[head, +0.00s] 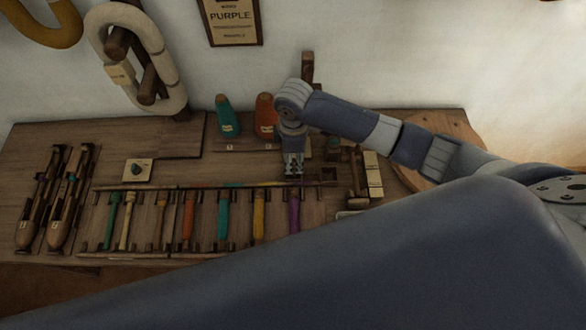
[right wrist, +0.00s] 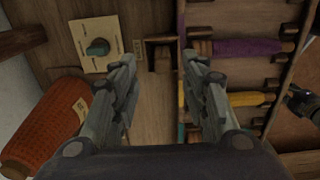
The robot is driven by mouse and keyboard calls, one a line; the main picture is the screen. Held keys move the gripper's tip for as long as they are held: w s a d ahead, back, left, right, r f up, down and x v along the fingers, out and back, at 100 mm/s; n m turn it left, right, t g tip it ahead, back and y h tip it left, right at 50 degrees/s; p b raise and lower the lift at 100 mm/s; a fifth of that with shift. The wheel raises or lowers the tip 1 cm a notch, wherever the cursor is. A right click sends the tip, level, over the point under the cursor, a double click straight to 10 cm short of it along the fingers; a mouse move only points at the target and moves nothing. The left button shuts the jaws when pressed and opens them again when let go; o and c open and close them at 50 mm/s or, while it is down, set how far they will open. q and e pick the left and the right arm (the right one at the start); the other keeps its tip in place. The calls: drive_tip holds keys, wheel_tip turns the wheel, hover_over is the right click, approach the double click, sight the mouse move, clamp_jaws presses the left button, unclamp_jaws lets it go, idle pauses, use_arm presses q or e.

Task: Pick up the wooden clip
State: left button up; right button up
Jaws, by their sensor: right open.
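My right gripper (head: 293,172) is open and points down over the table, at the back of the row of coloured bobbins. In the right wrist view its two fingers (right wrist: 160,88) are spread with nothing between them. A small wooden piece (right wrist: 162,58) lies in a dark recess just beyond the fingertips; it looks like the wooden clip, but its shape is hard to make out. The recess also shows in the head view (head: 328,175), just right of the gripper.
A purple bobbin (right wrist: 240,47) and a yellow bobbin (right wrist: 235,98) lie in the rack close to the right finger. An orange cone (head: 265,115) and a teal cone (head: 227,118) stand behind. Shuttles (head: 38,200) lie at the left. A card with a teal knob (right wrist: 97,47) lies near the recess.

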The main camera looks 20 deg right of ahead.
drive_tip(key=shift+s+a+f, duration=0.1)
drive_tip(key=shift+s+f, duration=0.05)
drive_tip(key=shift+f, duration=2.15)
drive_tip(key=c, duration=0.9)
use_arm(q)
drive_tip(key=shift+w+r, duration=0.35)
drive_tip(key=shift+w, duration=0.1)
use_arm(e)
drive_tip(key=shift+r, duration=0.5)
wheel_tip(320, 180, up, 2)
drive_tip(key=shift+r, duration=0.1)
use_arm(q)
drive_tip(key=shift+s+f+b, duration=0.1)
drive_tip(key=shift+f+b, duration=0.6)
drive_tip(key=shift+f, duration=0.25)
use_arm(e)
drive_tip(key=s+a, duration=0.2)
drive_tip(key=s, duration=0.2)
drive_tip(key=s+a+r, duration=0.1)
drive_tip(key=s+a, duration=0.2)
drive_tip(key=s, duration=0.2)
drive_tip(key=s+a+r, duration=0.1)
drive_tip(key=s+a, duration=0.2)
drive_tip(key=s, duration=0.1)
drive_tip(key=shift+s+a, duration=0.15)
drive_tip(key=shift+s, duration=0.25)
